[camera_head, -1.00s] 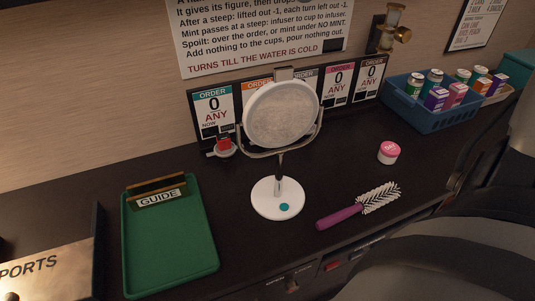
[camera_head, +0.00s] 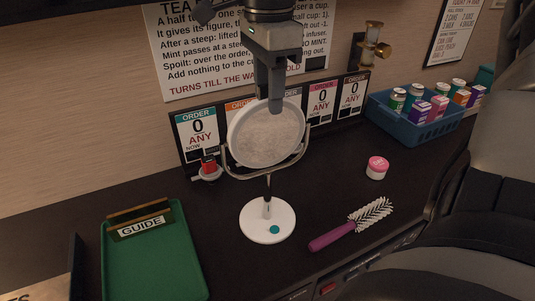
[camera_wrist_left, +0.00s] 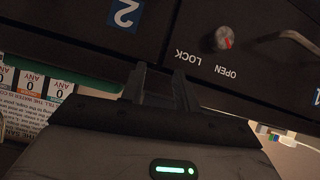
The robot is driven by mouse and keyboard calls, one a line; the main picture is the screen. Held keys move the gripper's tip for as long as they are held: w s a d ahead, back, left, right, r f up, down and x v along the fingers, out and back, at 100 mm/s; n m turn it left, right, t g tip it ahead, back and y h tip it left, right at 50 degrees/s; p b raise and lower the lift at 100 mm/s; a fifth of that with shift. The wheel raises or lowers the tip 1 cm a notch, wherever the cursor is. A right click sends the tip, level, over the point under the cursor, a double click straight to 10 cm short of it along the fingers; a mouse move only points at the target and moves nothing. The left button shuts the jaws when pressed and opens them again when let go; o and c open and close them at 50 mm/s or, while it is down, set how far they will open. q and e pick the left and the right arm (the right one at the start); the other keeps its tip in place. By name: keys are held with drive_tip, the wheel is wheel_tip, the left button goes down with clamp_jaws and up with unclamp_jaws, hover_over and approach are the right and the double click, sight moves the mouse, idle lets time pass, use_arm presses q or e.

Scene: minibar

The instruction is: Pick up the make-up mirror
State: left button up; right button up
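The make-up mirror (camera_head: 262,140) stands upright on the dark counter in the head view. Its round pale disc sits in a metal fork on a thin stem above a white round base (camera_head: 255,222) with a teal dot. My right gripper (camera_head: 276,100) comes down from above at the disc's upper edge. One finger overlaps the front of the disc. I cannot tell whether the fingers touch it or how far apart they are. My left gripper (camera_wrist_left: 158,82) shows only in the left wrist view, with its fingers apart and nothing between them, by a dark panel.
A purple hairbrush (camera_head: 350,225) and a pink-lidded jar (camera_head: 377,168) lie right of the mirror. A green tray (camera_head: 155,262) is at left. Order cards (camera_head: 197,130) stand behind. The dark panel (camera_wrist_left: 260,75) has a lock knob (camera_wrist_left: 225,38).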

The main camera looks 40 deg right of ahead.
wheel_tip(320, 180, down, 3)
drive_tip(key=shift+w+f, duration=0.15)
drive_tip(key=shift+c, duration=0.3)
clamp_jaws()
idle(1.1)
